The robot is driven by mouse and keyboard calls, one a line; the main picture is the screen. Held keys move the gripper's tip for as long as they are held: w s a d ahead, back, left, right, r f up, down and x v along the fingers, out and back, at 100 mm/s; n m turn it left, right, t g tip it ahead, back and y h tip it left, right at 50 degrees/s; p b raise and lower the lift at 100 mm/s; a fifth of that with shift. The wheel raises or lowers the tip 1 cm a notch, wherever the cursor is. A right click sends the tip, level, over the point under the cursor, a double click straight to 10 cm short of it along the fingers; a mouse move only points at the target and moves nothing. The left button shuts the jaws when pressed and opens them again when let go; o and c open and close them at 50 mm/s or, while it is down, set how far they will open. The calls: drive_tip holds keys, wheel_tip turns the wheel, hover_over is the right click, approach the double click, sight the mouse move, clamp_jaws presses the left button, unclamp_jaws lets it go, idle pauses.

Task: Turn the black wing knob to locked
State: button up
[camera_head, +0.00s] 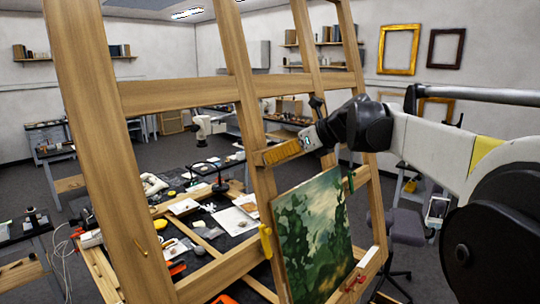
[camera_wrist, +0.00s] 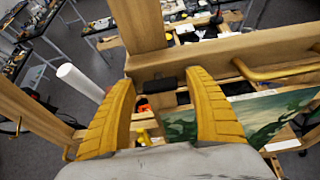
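The black wing knob (camera_wrist: 160,86) shows in the wrist view as a small dark bar on the wooden easel, between and slightly beyond my fingertips. My gripper (camera_wrist: 160,78) has its two yellow ribbed fingers spread wide, one on each side of the knob, with nothing held. In the head view my gripper (camera_head: 283,152) reaches in from the right to the easel (camera_head: 247,120), just above the painting. There the knob cannot be made out behind the fingers. Whether the fingers touch the knob, and its lock marking, cannot be told.
A green landscape painting (camera_head: 312,240) stands on the easel below my gripper. A yellow handle (camera_head: 266,242) sits at its left edge and a red clamp (camera_head: 355,282) near its bottom. Cluttered worktables stand behind the easel. A chair (camera_head: 405,225) stands to the right.

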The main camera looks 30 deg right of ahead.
drive_tip(key=v, duration=1.2)
drive_tip(key=s+a+f+n+g+b, duration=0.15)
drive_tip(key=a+f+n+b, duration=0.4)
drive_tip(key=f, duration=0.55)
drive_tip(key=s+a+f+n+g+h+b, duration=0.1)
drive_tip(key=s+a+f+n+b, duration=0.3)
drive_tip(key=f+b, duration=0.5)
drive_tip(key=s+a+f+n+g+b, duration=0.1)
drive_tip(key=a+f+n+b, duration=0.4)
drive_tip(key=f, duration=0.8)
drive_tip(key=s+a+f+n+h+b, duration=0.1)
drive_tip(key=f+n+b, duration=0.4)
drive_tip(key=f, duration=0.5)
drive_tip(key=s+a+f+n+h+b, duration=0.1)
drive_tip(key=s+a+f+n+b, duration=0.2)
drive_tip(key=s+f+n+b, duration=0.3)
drive_tip(key=s+a+f+n+h+b, duration=0.1)
drive_tip(key=s+a+f+n+b, duration=0.2)
drive_tip(key=f, duration=1.3)
drive_tip(key=s+n+b, duration=0.1)
drive_tip(key=n+b, duration=0.1)
drive_tip(key=n, duration=0.1)
drive_tip(key=shift+f+n+b, duration=0.25)
drive_tip(key=shift+n+b, duration=0.1)
drive_tip(key=shift+s+a, duration=0.1)
drive_tip(key=shift+s, duration=0.05)
